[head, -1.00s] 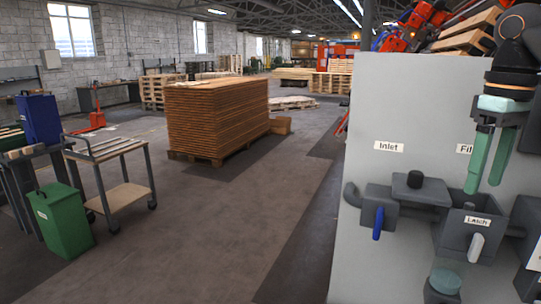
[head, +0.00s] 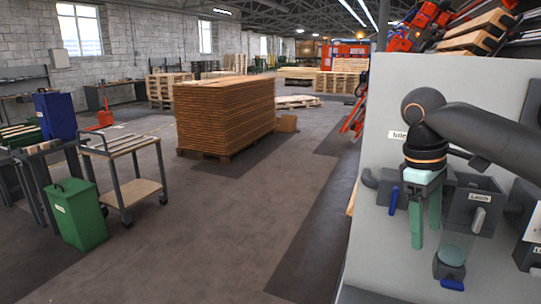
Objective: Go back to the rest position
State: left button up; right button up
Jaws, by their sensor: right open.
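My right gripper (head: 426,224) hangs fingers down in front of the grey panel (head: 388,262) at the right. Its two green fingers are apart with nothing between them. My dark right arm comes in from the right edge and covers part of the panel and its labels. My left gripper is not in the head view.
The panel carries a box labelled Latch (head: 472,208), a blue handle (head: 393,200) and a clear cylinder with a blue base (head: 452,272). A cart (head: 130,180), a green bin (head: 78,214) and a blue bin (head: 56,116) stand left. Stacked boards (head: 224,116) stand mid-floor. Floor between is clear.

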jog(key=a+f+n, duration=0.3)
jog(key=a+f, duration=0.5)
jog(key=f, duration=0.4)
jog(key=s+a+f+n+t+y, duration=0.1)
jog(key=s+a+f+y, duration=0.2)
jog(key=s+a+f, duration=0.45)
jog(key=s+a+f+n+t+y, duration=0.15)
jog(key=s+a+f, duration=0.35)
jog(key=a+f, duration=0.5)
jog(key=s+d+f+m+t+h, duration=0.1)
jog(key=s+d+f+m, duration=0.1)
jog(key=s+d+m, duration=0.5)
jog(key=s+d+f+m+t+h, duration=0.1)
jog(key=s+d+f+m, duration=0.2)
jog(key=s+d, duration=0.4)
jog(key=w+a+f+t+y, duration=0.1)
jog(key=w+f+t, duration=0.1)
jog(key=f, duration=0.3)
jog(key=w+a+f+t+y, duration=0.1)
jog(key=w+a+f+t, duration=0.1)
jog(key=f, duration=0.3)
jog(key=shift+w+a+f+t, duration=0.35)
jog(key=shift+w+t, duration=0.4)
jog(key=shift+w, duration=0.15)
